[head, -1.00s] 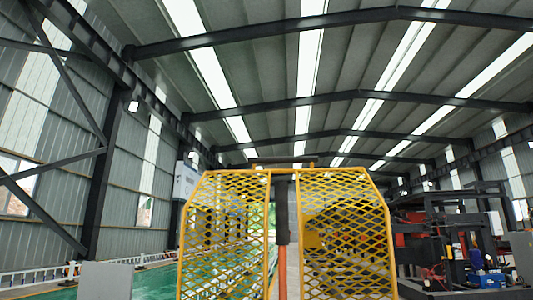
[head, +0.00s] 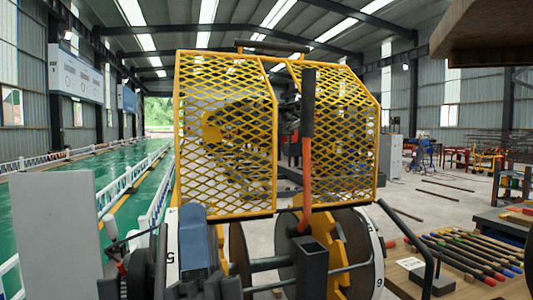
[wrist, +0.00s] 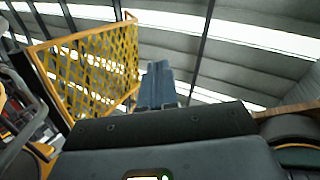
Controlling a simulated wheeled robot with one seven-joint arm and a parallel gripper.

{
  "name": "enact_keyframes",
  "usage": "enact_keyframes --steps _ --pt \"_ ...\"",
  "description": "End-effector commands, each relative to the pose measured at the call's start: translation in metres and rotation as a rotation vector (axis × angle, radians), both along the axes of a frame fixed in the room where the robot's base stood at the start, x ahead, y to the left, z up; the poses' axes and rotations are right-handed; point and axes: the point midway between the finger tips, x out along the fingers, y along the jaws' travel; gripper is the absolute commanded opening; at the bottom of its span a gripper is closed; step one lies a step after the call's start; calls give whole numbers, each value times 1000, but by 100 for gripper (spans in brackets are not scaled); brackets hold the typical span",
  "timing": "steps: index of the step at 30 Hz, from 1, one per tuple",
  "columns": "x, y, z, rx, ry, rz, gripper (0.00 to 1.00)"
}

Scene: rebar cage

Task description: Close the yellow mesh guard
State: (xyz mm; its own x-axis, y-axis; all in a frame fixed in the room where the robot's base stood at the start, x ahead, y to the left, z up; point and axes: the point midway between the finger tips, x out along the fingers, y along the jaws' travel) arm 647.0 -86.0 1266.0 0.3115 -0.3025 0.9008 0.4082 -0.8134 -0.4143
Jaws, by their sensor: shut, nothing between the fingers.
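The yellow mesh guard (head: 225,130) stands upright above the machine in the head view. Its two framed mesh panels are raised over the large discs (head: 345,250), leaving the discs uncovered. A dark bar (head: 273,46) runs along its top. A lever with a black grip and red-orange shaft (head: 306,150) stands in front of the gap between the panels. In the wrist view the guard (wrist: 90,65) is at upper left, tilted. My gripper (wrist: 158,68) shows there as blue-grey fingers pressed together, empty, right of the guard and apart from it in the picture.
A grey cabinet (head: 57,235) stands at left. Several coloured-tipped bars (head: 465,255) lie on a bench at right. A brown slab (head: 490,35) overhangs the upper right. Floor is open behind right.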

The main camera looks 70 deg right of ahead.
Motion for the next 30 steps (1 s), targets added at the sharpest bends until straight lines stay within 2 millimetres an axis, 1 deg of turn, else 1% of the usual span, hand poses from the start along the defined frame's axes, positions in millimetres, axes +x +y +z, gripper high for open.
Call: enact_keyframes --steps 1,3,6,12,15,21,30 --pt "2 -5 23 38 -90 11 0" --pt "3 -14 47 94 -200 26 0" --pt "2 -27 80 173 -358 53 0" --pt "-6 -54 138 340 -672 113 0" --pt "-11 -68 163 427 -829 148 0" --pt "-22 -96 206 610 -1138 223 0" --pt "-34 -132 258 906 -1586 352 0"
